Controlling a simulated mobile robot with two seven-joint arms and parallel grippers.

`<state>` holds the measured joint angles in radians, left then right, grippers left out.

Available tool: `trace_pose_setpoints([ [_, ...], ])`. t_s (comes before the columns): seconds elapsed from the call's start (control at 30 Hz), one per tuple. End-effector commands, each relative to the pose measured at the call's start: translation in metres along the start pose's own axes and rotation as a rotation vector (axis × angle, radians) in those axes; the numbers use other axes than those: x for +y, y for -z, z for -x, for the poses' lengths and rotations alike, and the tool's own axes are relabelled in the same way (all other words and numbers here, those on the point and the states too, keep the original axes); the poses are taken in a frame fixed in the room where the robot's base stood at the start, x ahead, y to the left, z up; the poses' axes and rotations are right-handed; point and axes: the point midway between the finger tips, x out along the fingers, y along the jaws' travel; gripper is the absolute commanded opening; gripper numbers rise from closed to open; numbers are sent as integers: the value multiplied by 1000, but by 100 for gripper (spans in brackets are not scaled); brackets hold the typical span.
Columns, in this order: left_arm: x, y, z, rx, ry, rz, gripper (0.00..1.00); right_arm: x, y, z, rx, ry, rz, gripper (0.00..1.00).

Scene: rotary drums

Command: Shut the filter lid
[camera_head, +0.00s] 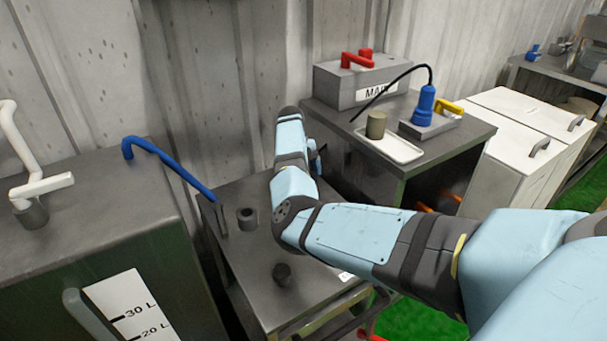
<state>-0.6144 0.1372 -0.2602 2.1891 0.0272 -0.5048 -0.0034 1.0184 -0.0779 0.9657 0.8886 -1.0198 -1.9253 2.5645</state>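No part is plainly marked as the filter lid. A low dark metal cabinet (240,270) stands in the middle, with a flat top that carries a dark ring-shaped fitting (247,218) and a short dark knob (283,273). A blue bent handle bar (172,165) rises at its back left corner. Whether any of these belongs to the filter lid I cannot tell. My light-blue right arm comes in from the right, bends over this cabinet and reaches towards the wall. Its gripper fingers are hidden behind the arm. My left gripper is out of view.
A tank with litre marks (128,310) and a white pipe handle (40,187) stand left. At right, a bench holds a grey box (350,87) with a red handle, a tray (402,150) with a cup, and a blue plug (424,105). White cabinets (515,150) stand beyond.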

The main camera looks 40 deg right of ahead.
Motion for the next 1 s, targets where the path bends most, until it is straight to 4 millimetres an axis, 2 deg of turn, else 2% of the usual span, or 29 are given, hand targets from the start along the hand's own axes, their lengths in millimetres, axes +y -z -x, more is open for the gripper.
trace_pose_setpoints([
  [0.03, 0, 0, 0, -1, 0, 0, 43, 0, 0, 2, -4, 1, -2, 95],
  [0.07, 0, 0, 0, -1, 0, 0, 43, 0, 0, 2, -4, 1, -2, 100],
  [0.3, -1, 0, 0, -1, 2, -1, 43, 0, 0, 3, -2, 0, 0, 100],
  [0.43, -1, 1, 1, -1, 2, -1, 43, 0, 0, 15, -4, 1, 1, 100],
  [0.57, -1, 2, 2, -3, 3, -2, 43, -1, 0, 40, -4, 1, 0, 100],
  [0.8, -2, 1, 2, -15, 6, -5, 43, 0, 1, 97, -5, 1, 1, 100],
  [1.0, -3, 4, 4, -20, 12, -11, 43, 0, 1, 129, -3, 0, 1, 100],
])
